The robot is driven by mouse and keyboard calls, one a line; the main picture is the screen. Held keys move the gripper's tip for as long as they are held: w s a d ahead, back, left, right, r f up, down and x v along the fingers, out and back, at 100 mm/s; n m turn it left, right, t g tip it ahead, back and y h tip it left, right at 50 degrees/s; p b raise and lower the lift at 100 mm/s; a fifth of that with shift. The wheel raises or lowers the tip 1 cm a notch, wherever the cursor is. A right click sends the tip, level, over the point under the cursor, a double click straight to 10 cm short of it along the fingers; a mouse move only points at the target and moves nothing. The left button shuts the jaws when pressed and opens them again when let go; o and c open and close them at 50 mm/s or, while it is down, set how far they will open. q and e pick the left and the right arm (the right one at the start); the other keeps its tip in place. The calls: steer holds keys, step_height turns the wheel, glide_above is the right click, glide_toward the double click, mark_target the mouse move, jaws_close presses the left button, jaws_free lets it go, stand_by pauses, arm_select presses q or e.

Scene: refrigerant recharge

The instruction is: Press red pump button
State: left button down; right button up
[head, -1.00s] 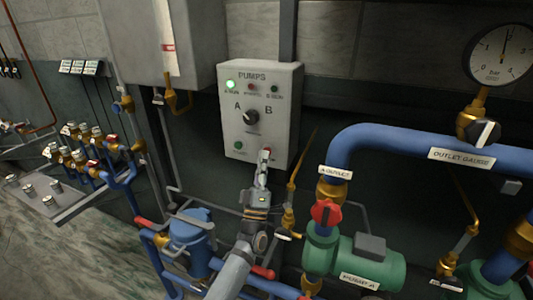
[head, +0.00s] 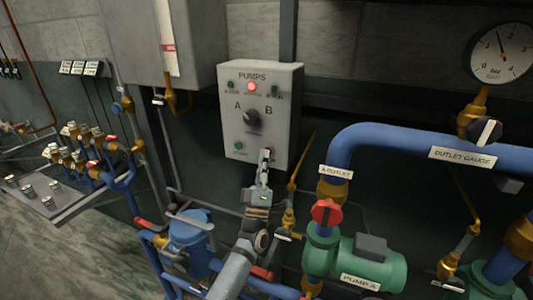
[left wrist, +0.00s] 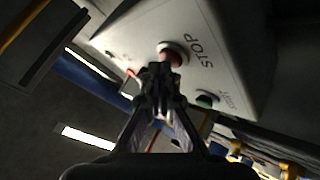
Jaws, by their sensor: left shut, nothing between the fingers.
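The grey pump control box (head: 286,100) hangs on the wall, marked PUMPS, with a dark A/B selector knob (head: 251,117) and a green start button (head: 238,146). The red button shows in the left wrist view (left wrist: 173,54) beside the word STOP. My left gripper (head: 265,158) is shut and empty, its fingertips at the red button and seemingly touching it; in the head view they mostly hide it. The left wrist view also shows the fingertips (left wrist: 160,72) over the button's lower edge. The middle red lamp (head: 251,87) is lit; the green A lamp (head: 231,84) is dark.
Right of my arm stand the green pump A (head: 385,269), a red valve handle (head: 326,211) and a blue outlet pipe (head: 390,136). The round pressure gauge (head: 500,52) is at top right. Brass valves (head: 78,152) sit at left.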

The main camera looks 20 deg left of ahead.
arm_select(q)
steer(key=shift+s, duration=0.1)
steer(key=shift+s+p, duration=0.35)
steer(key=shift+s, duration=0.45)
steer(key=s+p, duration=0.1)
steer(key=s, duration=0.4)
steer(key=shift+d+p, duration=0.2)
steer(key=shift+p, duration=0.2)
stand_by(0.4)
